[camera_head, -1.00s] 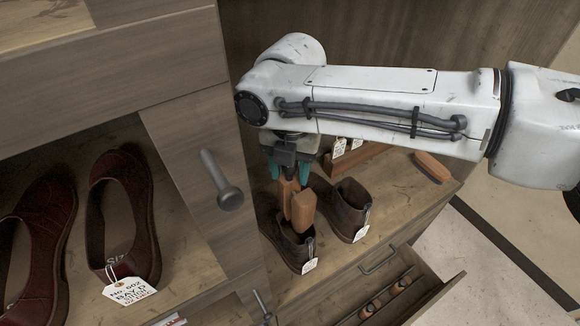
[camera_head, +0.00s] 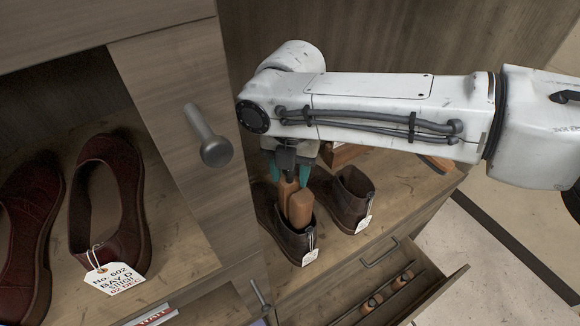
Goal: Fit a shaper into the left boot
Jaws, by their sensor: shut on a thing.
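The left boot (camera_head: 294,246) is a dark brown ankle boot with a white tag, upright on the wooden bench (camera_head: 405,188). The matching right boot (camera_head: 350,197) stands beside it, to the right and a little farther back. My gripper (camera_head: 290,172), with teal fingertips, is directly above the left boot and shut on a wooden shaper (camera_head: 301,207). The shaper points down, its lower end inside the boot opening. The boot hides that lower end, so I cannot tell how deep it sits.
An open drawer (camera_head: 437,293) below the bench holds wooden pieces (camera_head: 372,302). Dark red shoes (camera_head: 112,205) with a tag lie in a cubby at left. A cabinet handle (camera_head: 208,137) juts out nearby. A wooden piece (camera_head: 437,163) lies at the bench's right end.

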